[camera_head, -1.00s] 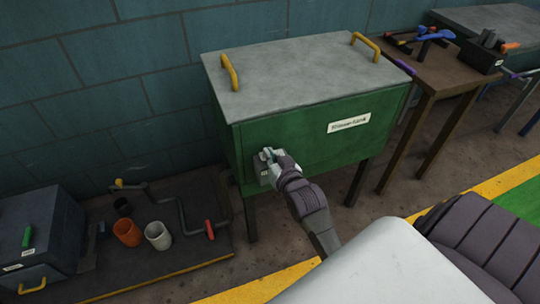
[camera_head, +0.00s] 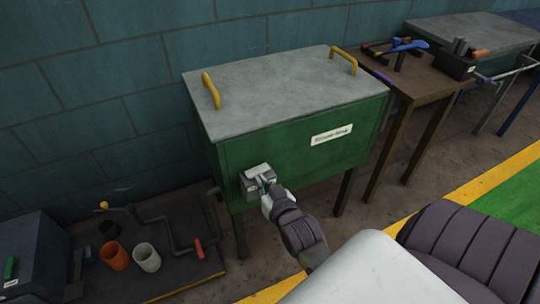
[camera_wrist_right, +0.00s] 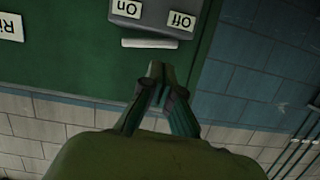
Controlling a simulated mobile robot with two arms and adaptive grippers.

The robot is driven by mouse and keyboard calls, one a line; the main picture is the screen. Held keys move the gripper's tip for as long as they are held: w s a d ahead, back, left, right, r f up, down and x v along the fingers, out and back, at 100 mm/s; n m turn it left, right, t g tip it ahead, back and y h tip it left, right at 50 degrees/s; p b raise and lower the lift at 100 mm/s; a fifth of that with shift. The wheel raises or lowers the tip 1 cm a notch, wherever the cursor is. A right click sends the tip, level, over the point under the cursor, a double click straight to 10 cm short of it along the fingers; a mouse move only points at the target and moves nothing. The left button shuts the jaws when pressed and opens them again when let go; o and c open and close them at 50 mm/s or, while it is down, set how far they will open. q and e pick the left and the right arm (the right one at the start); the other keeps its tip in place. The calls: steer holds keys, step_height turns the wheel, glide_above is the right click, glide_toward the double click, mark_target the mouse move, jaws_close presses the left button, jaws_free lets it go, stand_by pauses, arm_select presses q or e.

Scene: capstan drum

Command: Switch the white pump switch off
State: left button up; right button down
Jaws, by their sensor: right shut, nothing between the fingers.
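The pump switch is a grey box (camera_head: 256,180) on the front of the green tank, near its left edge. In the right wrist view the box (camera_wrist_right: 155,16) appears upside down, with "On" and "Off" labels and a white bar (camera_wrist_right: 149,43) along one edge. The white bar lies nearer the "On" label's side in that view, but I cannot tell its setting. My right gripper (camera_head: 266,186) is shut and empty in front of the box's lower right part. In the wrist view its fingertips (camera_wrist_right: 157,70) point at the bar with a small gap. My left gripper is out of view.
The green tank (camera_head: 290,155) has a grey lid with yellow handles. A brown table (camera_head: 425,82) with tools stands to the right. On a low platform at left are an orange cup (camera_head: 115,256), a white cup (camera_head: 147,257) and pipes with a red handle (camera_head: 198,248).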

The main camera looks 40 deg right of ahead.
steer(key=v, duration=0.7)
stand_by(0.3)
steer(key=s+a+f+n+g+y, duration=0.2)
steer(key=a+f+g, duration=0.15)
steer(key=f, duration=0.75)
steer(key=s+a+f+n+g+y, duration=0.1)
steer(key=s+a+f+g, duration=0.2)
steer(key=f, duration=0.7)
steer(key=s+a+f+n+g, duration=0.25)
steer(key=s+f+g, duration=0.35)
steer(key=s+f, duration=0.65)
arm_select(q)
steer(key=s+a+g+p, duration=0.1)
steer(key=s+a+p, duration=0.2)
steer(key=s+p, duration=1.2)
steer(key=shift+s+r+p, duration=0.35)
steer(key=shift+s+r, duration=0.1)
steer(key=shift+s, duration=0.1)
arm_select(e)
steer(key=s+d+g, duration=0.1)
steer(key=s+d, duration=0.2)
steer(key=s, duration=1.2)
steer(key=shift+f, duration=0.35)
